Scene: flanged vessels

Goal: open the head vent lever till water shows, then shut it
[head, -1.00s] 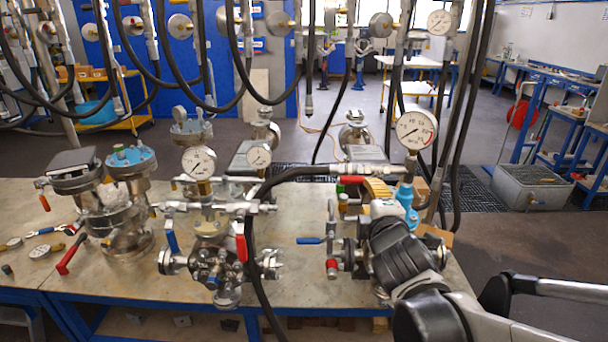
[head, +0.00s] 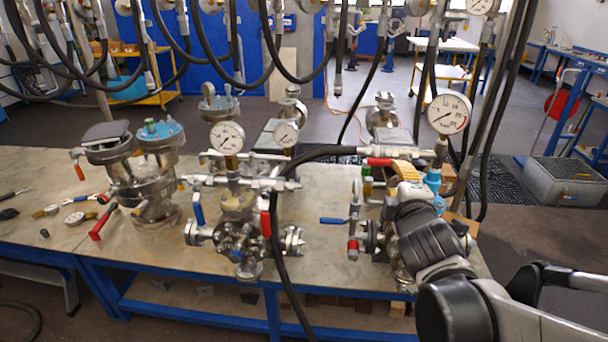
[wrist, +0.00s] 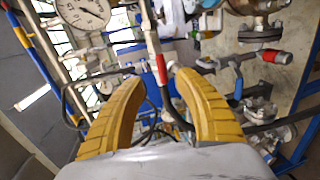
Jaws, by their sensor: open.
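My gripper (wrist: 158,76) is open. The head view shows a red lever (head: 380,161) on the pipework left of the fingers. A blue lever (head: 333,220) and a red handle (head: 352,246) sit on the right vessel's left side. Which lever is the head vent is not clear. My arm hides much of that vessel. No water shows.
A gauge (head: 450,114) stands behind my gripper. A black hose (head: 272,225) loops down before the middle vessel (head: 240,242). Another vessel (head: 148,190) stands left. More hoses hang overhead.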

